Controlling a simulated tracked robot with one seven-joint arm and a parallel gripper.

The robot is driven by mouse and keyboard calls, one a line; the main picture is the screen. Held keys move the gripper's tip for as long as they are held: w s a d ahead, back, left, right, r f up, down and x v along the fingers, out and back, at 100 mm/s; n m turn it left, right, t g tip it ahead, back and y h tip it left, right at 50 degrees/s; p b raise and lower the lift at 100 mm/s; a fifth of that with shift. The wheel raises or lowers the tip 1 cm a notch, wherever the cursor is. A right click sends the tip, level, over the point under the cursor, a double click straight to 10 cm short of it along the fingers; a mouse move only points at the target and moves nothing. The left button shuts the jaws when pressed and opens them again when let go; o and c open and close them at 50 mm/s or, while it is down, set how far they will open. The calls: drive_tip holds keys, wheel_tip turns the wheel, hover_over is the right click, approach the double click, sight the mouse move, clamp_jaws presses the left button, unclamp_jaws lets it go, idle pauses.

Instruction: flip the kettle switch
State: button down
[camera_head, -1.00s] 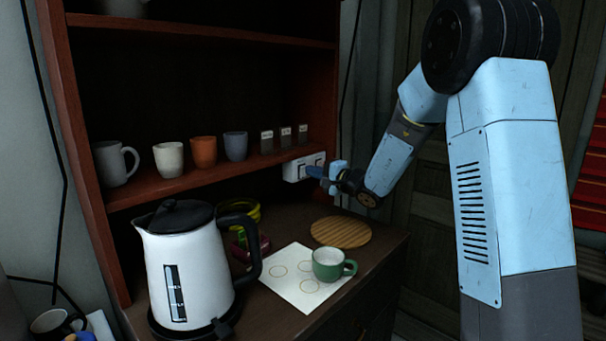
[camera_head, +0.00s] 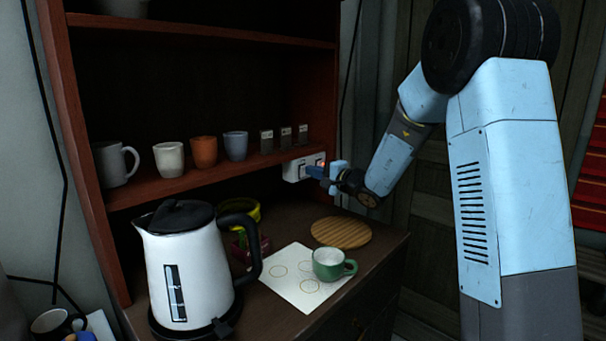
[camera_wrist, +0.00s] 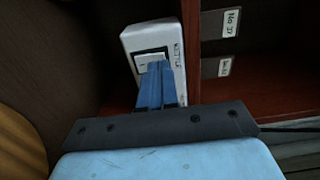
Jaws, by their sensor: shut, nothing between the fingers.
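The kettle switch is a pale rocker (camera_wrist: 146,58) in a white box (camera_wrist: 134,38) marked "KETTLE" in the wrist view. In the head view the white switch box (camera_head: 291,170) is fixed under the right end of the shelf, with a small orange-red glow near its upper right. My gripper (camera_wrist: 158,68) is shut and empty. Its blue fingertips are at the rocker, appear to touch it, and hide its lower part. In the head view my gripper (camera_head: 312,172) is in front of the box. The white kettle (camera_head: 190,265) with black lid and handle stands upright at front left.
Several cups stand on the shelf (camera_head: 150,193), with small labelled jars (camera_head: 285,138) just above the switch box. Below are a round wooden board (camera_head: 341,232), a green mug (camera_head: 328,265) on a white sheet (camera_head: 290,292), and a yellow-green bowl (camera_head: 246,211).

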drive_tip(key=shift+w+a, duration=0.45)
idle(1.0)
drive_tip(key=v, duration=0.7)
idle(0.6)
drive_tip(key=shift+r, duration=0.1)
